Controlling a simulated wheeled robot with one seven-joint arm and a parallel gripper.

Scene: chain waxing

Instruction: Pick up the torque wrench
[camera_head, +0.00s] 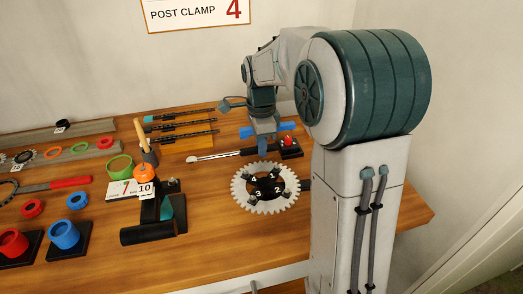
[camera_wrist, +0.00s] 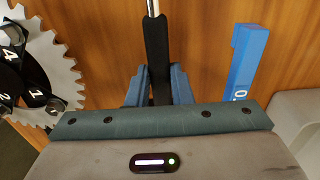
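The torque wrench (camera_head: 216,156) has a silver shaft and a black handle. In the head view it lies low over the wooden table, shaft pointing left, with its handle end partly hidden by my gripper (camera_head: 263,148). In the wrist view the black handle (camera_wrist: 157,45) runs between the two blue fingers of my gripper (camera_wrist: 159,84). Both fingers lie close against the handle's sides, with no clear gap. The silver shaft continues beyond the top edge of the wrist view. I cannot tell whether the wrench is clear of the table.
A toothed chainring (camera_head: 242,190) lies just in front of my gripper. A blue block (camera_wrist: 246,62) lies right of the handle in the wrist view. A red part on a black base (camera_head: 290,147) stands close by. A black stand (camera_head: 150,229) and several cups are to the left.

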